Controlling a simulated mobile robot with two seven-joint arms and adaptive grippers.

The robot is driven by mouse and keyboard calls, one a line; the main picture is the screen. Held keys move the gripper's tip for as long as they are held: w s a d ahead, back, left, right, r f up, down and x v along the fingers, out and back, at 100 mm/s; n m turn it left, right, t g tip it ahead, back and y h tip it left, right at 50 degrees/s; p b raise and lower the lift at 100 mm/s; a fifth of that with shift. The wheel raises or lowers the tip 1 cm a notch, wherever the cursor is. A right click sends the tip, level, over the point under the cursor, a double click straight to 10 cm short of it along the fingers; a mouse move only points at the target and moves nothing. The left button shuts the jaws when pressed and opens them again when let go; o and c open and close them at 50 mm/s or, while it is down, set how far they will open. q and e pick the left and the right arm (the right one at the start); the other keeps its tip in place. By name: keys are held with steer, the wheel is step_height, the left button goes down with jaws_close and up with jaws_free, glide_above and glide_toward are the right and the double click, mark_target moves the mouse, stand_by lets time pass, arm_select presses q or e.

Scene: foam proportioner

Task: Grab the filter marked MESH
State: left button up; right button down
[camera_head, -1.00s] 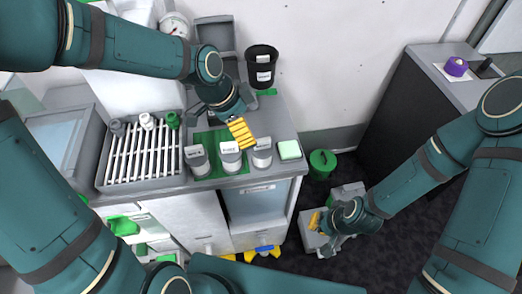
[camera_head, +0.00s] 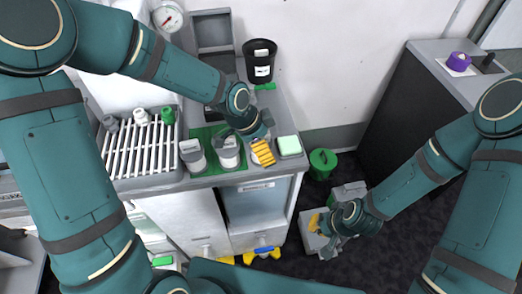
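Several grey-capped canisters with white labels stand in a row at the counter's front. The left one (camera_head: 193,157) and the middle one (camera_head: 227,153) show; their labels are too small to read surely. The third, at the right, is mostly hidden by my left gripper (camera_head: 262,151). That gripper, with ribbed yellow finger pads, is over the third canister's place; I cannot tell whether it touches or encloses it. My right gripper (camera_head: 319,226) is low at the right, above the floor near a grey box, with its finger gap unclear.
The canisters stand on a green mat (camera_head: 206,134). A white-green block (camera_head: 289,146) sits just right of my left gripper. A slatted rack (camera_head: 140,150) is at the left. A black bin (camera_head: 260,62) stands at the back. A green bucket (camera_head: 323,162) is beyond the counter's right side.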

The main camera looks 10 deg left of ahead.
arm_select(q)
steer(key=c, duration=1.3)
steer(key=shift+r, duration=0.1)
